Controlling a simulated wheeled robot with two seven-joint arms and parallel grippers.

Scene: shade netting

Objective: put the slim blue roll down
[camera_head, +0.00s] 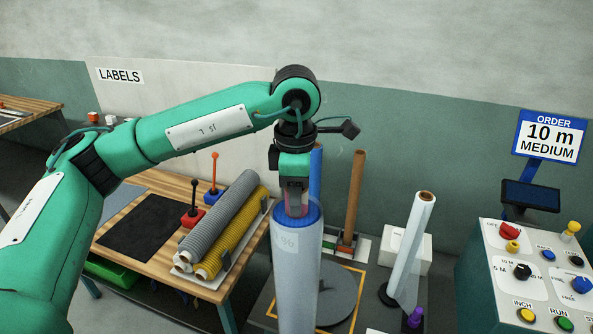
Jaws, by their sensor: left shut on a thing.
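The fingertips are partly hidden at the core. Its lower end is cut off by the bottom of the picture, so I cannot tell whether it touches anything. My right gripper is not in view.
A wooden table (150,182) at left holds grey and yellow rolls (232,230) and a black mat (142,225). Behind the held roll stand a blue upright (316,175) and a brown one (354,195). A white roll (411,245) leans right, near a control panel (540,270).

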